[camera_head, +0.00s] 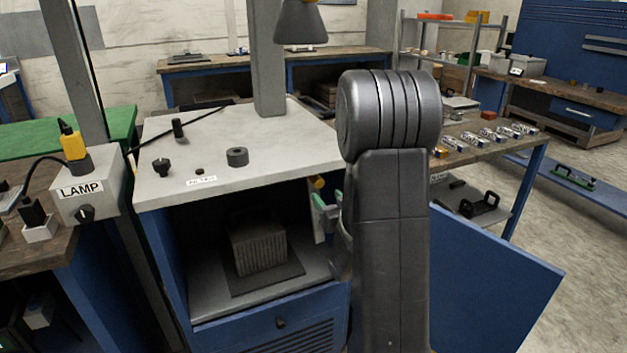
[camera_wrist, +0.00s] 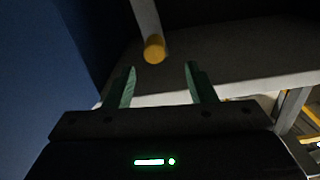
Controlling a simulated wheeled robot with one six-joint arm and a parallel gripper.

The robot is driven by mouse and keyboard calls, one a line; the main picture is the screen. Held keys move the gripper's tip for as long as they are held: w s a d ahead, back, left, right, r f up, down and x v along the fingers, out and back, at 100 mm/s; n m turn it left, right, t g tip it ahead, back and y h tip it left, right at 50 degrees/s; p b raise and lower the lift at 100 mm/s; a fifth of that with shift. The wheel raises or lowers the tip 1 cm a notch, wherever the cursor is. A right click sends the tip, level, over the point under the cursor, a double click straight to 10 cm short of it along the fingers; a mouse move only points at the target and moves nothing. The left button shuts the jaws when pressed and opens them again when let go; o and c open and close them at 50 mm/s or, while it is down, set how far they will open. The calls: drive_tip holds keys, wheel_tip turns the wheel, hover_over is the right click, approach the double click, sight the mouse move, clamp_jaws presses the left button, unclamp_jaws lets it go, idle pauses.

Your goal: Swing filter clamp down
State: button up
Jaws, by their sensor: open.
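The filter clamp looks like a pale lever with a yellow end. In the wrist view the lever comes down from the top edge and its yellow end (camera_wrist: 154,48) lies just beyond my fingertips, roughly midway between them. In the head view the yellow end (camera_head: 319,183) shows at the cabinet's right front edge, just above my gripper (camera_head: 323,205). My gripper's green fingers (camera_wrist: 161,72) are open, with nothing between them. My arm hides part of the clamp's surroundings in the head view.
The cabinet (camera_head: 230,195) has an open bay with a ribbed block (camera_head: 258,248) inside. A blue door (camera_head: 490,275) stands open on the right. Black knobs and a ring (camera_head: 237,157) sit on the cabinet top. A LAMP box (camera_head: 88,188) stands at left.

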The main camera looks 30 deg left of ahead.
sight(315, 179)
drive_tip(key=x, duration=1.1)
drive_tip(key=shift+w+d+p, duration=0.3)
